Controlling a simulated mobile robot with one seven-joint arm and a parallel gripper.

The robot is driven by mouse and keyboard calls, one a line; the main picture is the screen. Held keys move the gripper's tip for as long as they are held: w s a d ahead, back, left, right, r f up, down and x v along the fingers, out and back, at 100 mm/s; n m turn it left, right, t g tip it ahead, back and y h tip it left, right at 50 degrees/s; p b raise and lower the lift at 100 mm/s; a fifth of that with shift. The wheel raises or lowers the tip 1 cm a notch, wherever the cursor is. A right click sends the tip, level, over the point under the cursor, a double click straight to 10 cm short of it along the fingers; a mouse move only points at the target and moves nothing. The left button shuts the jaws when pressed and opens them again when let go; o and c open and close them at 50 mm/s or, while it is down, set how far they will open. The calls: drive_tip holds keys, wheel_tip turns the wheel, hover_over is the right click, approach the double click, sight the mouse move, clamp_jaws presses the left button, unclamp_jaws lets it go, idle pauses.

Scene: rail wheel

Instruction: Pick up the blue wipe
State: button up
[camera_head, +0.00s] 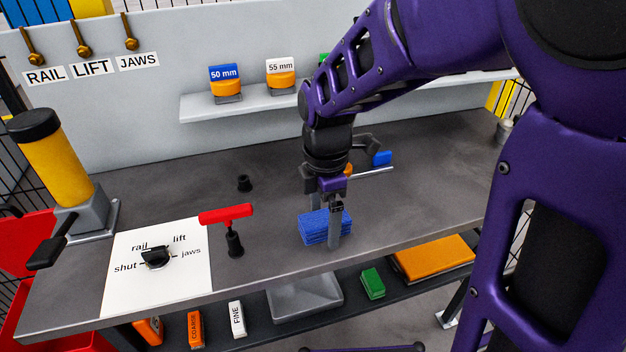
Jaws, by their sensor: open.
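The blue wipe (318,228) is a folded, layered blue cloth lying on the grey workbench (160,192), near its front edge. My gripper (335,228) is directly above and at the right part of the wipe, pointing down. One finger shows in front of the wipe's right side and reaches down close to the bench. The other finger is mostly hidden behind it. The jaws are open, and I cannot tell whether they touch the wipe.
A red T-handle (226,214) stands left of the wipe. A selector knob (156,257) sits on a white panel. A caliper-like tool (370,170) lies behind my gripper. Shelves run behind and below the bench.

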sight(325, 218)
drive_tip(key=c, duration=1.4)
drive_tip(key=shift+c, duration=0.2)
wheel_tip(325, 218, up, 10)
drive_tip(key=shift+f+p, duration=0.1)
drive_tip(key=shift+p, duration=1.05)
drive_tip(key=o, duration=0.7)
drive_tip(key=c, duration=0.5)
drive_tip(key=shift+c, duration=0.2)
